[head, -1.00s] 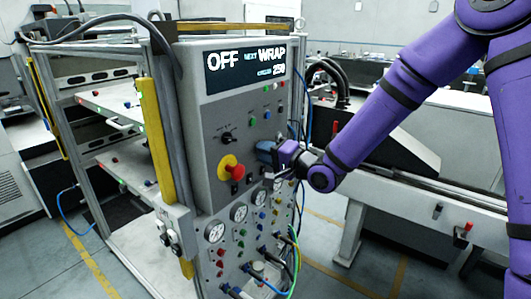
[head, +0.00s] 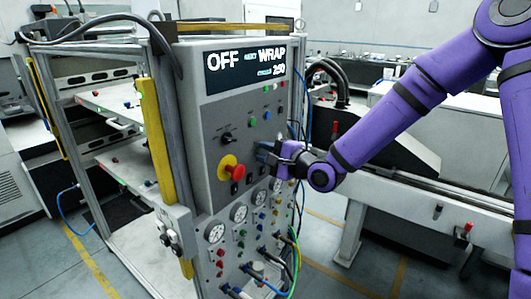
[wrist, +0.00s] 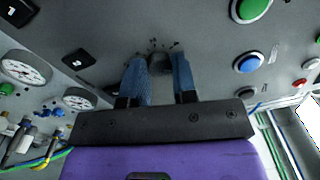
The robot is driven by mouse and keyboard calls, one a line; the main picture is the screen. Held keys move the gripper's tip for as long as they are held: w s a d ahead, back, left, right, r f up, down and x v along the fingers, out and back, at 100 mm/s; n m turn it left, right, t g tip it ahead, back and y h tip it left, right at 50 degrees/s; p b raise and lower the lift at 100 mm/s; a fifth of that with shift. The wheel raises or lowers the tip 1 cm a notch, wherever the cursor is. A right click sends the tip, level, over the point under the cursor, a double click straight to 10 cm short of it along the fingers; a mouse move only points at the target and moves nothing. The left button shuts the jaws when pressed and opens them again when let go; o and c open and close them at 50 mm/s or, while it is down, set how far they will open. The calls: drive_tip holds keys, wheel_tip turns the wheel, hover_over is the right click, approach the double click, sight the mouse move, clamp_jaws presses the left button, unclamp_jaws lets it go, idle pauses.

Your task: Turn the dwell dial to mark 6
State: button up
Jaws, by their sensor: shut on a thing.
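The dwell dial is a small dark knob (wrist: 159,64) on the grey panel in the wrist view, with small dark marks in an arc around its far side. The marks are too small to read, and I cannot tell which one the dial points to. My gripper (wrist: 160,72) has its two blue fingers on either side of the knob and is shut on it. In the head view my gripper (head: 266,154) is at the panel's right part, and it hides the dial there.
The control panel (head: 204,132) has a display (head: 246,70) reading OFF, NEXT WRAP and 250. A red stop button (head: 229,167) on yellow sits left of my gripper, below a black selector (head: 227,138). Gauges (head: 239,213) and cables are below; a blue button (wrist: 248,62) is close by.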

drive_tip(key=o, duration=0.9)
drive_tip(key=shift+o, duration=0.2)
drive_tip(key=v, duration=1)
drive_tip(key=shift+s+d, duration=0.3)
